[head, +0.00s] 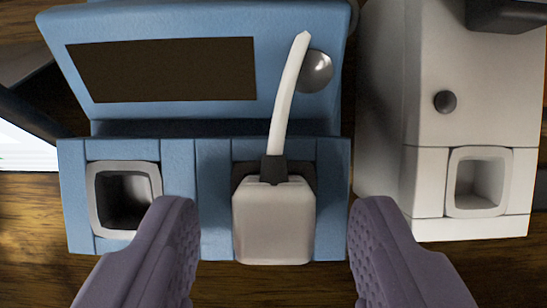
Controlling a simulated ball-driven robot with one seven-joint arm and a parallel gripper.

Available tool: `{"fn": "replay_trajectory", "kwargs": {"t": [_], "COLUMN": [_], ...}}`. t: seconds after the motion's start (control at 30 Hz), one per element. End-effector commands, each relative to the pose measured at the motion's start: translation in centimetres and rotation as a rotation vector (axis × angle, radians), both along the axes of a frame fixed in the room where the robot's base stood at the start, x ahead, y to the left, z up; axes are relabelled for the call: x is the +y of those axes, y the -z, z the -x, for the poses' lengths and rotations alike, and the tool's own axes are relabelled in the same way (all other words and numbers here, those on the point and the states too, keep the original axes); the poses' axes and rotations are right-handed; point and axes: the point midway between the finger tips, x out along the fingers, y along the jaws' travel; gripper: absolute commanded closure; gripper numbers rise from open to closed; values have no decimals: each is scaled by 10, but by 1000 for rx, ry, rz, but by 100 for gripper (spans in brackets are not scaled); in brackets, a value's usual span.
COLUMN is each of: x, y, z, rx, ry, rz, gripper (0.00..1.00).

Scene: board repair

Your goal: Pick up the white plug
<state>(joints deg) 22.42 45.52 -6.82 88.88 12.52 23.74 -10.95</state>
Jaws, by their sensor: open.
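The white plug (273,222) is a boxy block with a dark collar and a white cable stub (287,100) rising from its top. It sits at the right-hand socket position on the front of a blue device (210,200), covering most of a dark frame there. My gripper (273,232) is open, with one purple finger to the left of the plug and one to the right. Both fingers appear apart from the plug. The plug's far side is hidden.
The blue device has an empty grey-framed socket (124,200) on the left, a dark panel (162,70) and a silver knob (315,71). A white device (420,120) with an empty socket (478,182) stands at right. Both stand on a wooden surface (30,225).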

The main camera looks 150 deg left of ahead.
Motion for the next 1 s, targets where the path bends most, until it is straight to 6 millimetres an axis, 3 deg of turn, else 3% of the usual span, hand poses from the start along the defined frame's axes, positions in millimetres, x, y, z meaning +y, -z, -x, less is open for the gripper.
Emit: {"fn": "replay_trajectory", "kwargs": {"t": [0.1,0.3,0.37,0.73,1.0], "x": [0,0,0,0,0], "y": [-1,-1,-1,-7,-41], "z": [0,0,0,0,0], "rx": [0,0,0,-1,-3], "ry": [0,0,0,0,1], "rz": [0,0,0,0,0], "gripper": [45,91,100,100,100]}}
